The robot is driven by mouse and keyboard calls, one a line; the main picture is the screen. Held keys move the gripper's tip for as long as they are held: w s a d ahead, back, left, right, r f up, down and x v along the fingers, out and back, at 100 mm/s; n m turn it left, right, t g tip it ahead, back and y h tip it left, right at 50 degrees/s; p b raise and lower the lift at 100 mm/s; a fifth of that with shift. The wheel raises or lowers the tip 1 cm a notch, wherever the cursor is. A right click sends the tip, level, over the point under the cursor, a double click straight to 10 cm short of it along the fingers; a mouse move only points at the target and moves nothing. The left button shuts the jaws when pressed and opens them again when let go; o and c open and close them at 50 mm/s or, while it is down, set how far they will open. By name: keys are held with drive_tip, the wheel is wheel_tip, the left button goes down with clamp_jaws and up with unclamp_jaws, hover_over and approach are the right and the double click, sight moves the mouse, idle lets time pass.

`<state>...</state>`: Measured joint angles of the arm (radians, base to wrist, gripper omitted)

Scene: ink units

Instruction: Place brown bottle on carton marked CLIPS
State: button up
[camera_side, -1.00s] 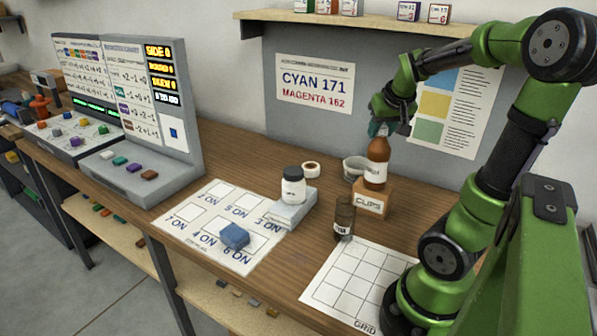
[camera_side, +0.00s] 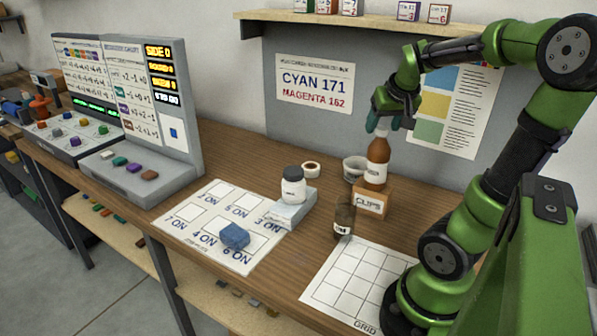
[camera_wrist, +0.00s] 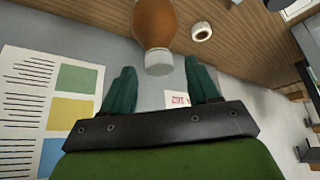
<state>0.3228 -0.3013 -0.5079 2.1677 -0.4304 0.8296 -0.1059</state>
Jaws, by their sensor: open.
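The brown bottle (camera_side: 377,172) has a pale label and stands upright on the carton marked CLIPS (camera_side: 370,204). In the wrist view the bottle (camera_wrist: 154,22) shows at the top with its white cap toward my gripper. My gripper (camera_side: 383,122) is open just above the bottle, with its teal fingers at the height of the bottle's top. In the wrist view my gripper's fingers (camera_wrist: 160,68) are spread wide, with the cap near the gap between their tips. The carton is not clearly visible in the wrist view.
A dark bottle (camera_side: 343,217) stands in front of the carton. A white jar (camera_side: 292,187) on a pale block, a tape roll (camera_side: 311,169) and a grey bowl (camera_side: 354,168) are nearby. A grid sheet (camera_side: 350,285) lies at the front. The wall shelf (camera_side: 350,24) is above.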

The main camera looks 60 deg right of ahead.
drive_tip(key=a+v, duration=0.1)
drive_tip(key=v, duration=0.9)
drive_tip(key=w+a+f+n+t+y, duration=0.1)
drive_tip(key=a+f+n+y, duration=0.1)
drive_tip(key=a, duration=0.6)
drive_tip(key=w+a+f+n+t+y, duration=0.1)
drive_tip(key=w+a+f+y, duration=0.1)
drive_tip(key=a, duration=0.7)
drive_tip(key=w+a+f+n+t+y, duration=0.1)
drive_tip(key=a+f, duration=0.3)
drive_tip(key=a, duration=0.5)
drive_tip(key=shift+w+a+f+n+y, duration=0.25)
drive_tip(key=shift+w+f+n+y, duration=0.05)
drive_tip(key=shift+w+n+y, duration=0.45)
drive_tip(key=shift+o, duration=0.5)
